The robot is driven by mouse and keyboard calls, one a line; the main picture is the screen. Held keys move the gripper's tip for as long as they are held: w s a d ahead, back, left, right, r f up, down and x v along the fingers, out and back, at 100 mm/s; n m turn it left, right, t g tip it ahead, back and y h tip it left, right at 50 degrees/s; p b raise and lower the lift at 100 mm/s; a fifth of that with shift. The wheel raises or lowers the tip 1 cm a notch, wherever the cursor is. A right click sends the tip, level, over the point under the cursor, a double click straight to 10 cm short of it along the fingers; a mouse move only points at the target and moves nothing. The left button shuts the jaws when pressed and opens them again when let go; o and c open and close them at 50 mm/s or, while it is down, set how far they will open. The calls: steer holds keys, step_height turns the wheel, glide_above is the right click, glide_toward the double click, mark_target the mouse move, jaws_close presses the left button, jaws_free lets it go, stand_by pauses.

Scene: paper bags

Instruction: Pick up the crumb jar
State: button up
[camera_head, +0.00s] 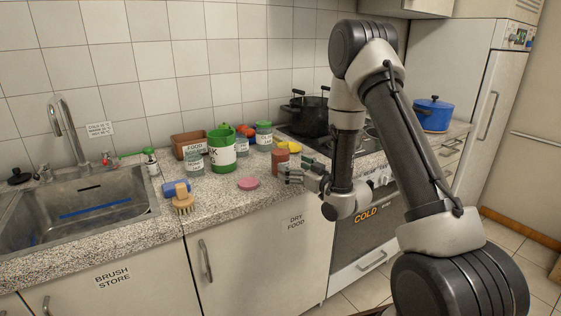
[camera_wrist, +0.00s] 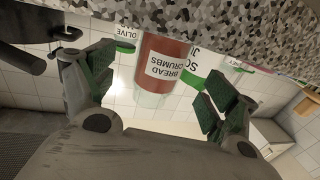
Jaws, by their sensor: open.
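The crumb jar (camera_head: 280,157) is a small reddish-brown jar standing upright on the speckled counter near its front edge. In the wrist view, which is upside down, the jar (camera_wrist: 165,48) has a white label reading "BREAD CRUMBS" and a clear end. My gripper (camera_head: 291,174) is open, just right of and in front of the jar in the head view. In the wrist view my green-padded fingers (camera_wrist: 160,82) are spread, with the jar in the gap between them. I see no clear contact with it. Part of the jar's lower side is hidden by the fingers in the head view.
A green-and-white tub (camera_head: 222,152), a labelled jar (camera_head: 194,160) and another jar (camera_head: 264,134) stand behind and left. A pink disc (camera_head: 248,184) lies left of the crumb jar. A black pot (camera_head: 309,118) is on the hob. Bare counter (camera_head: 225,198) lies front left.

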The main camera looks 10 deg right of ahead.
mark_target(287, 164)
steer(key=x, duration=0.4)
steer(key=shift+w+a, duration=0.25)
steer(key=shift+w, duration=0.1)
steer(key=shift+c, duration=0.2)
steer(key=c, duration=1.5)
steer(key=shift+o, duration=0.2)
